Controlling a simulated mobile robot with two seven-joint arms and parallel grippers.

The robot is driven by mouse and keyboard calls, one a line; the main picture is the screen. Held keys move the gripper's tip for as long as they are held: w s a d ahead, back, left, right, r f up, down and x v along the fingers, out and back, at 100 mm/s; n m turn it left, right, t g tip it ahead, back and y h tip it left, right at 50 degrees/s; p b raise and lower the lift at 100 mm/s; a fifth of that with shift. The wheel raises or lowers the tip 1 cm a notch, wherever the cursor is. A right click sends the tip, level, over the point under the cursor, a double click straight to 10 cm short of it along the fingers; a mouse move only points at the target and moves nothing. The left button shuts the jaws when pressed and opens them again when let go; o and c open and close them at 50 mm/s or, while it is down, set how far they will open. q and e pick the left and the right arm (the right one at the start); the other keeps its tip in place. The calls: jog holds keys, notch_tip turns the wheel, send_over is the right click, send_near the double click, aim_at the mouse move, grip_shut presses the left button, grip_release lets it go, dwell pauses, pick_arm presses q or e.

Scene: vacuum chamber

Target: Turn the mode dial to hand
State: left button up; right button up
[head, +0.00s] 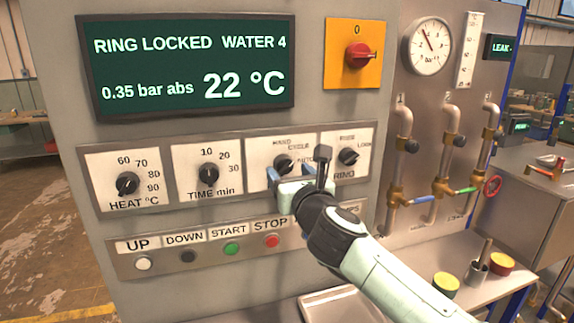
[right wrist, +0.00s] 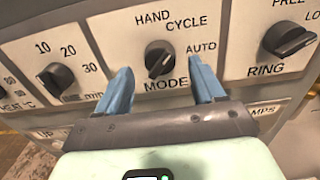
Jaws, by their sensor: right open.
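The mode dial (head: 284,163) is a black knob on a white plate in the control panel. In the right wrist view the dial (right wrist: 158,60) has HAND, CYCLE and AUTO around it and MODE below. Its grip bar slants up to the right, with the upper end toward the CYCLE and AUTO side, not at HAND. My right gripper (head: 297,172) is in front of the plate, just below the dial. Its blue fingers (right wrist: 162,84) are spread to either side of the dial, apart from it and empty. My left gripper is not in view.
The heat dial (head: 127,184) and time dial (head: 208,174) are to the left, the ring dial (head: 348,156) to the right. A button row with the stop button (head: 271,240) lies below. A red main switch (head: 359,56) is above. Pipes and valves (head: 440,187) stand at right.

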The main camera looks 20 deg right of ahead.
aim_at(285, 166)
jog(key=shift+w+p, duration=0.3)
jog(key=shift+w, duration=0.9)
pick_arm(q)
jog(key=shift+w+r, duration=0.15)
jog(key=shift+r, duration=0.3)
pick_arm(e)
jog(key=c, duration=1.1)
jog(key=shift+o, duration=0.3)
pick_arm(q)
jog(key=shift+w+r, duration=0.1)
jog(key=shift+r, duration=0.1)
pick_arm(e)
jog(key=shift+n, duration=0.3)
jog(key=n+p, duration=0.2)
jog(key=n, duration=0.2)
jog(key=shift+r, duration=0.1)
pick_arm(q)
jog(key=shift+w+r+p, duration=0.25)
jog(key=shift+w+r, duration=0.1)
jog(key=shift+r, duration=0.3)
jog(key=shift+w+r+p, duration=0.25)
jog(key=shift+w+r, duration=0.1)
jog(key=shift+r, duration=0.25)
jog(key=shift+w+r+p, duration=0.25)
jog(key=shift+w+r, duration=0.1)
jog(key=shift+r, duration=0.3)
pick_arm(e)
jog(key=shift+n, duration=2.1)
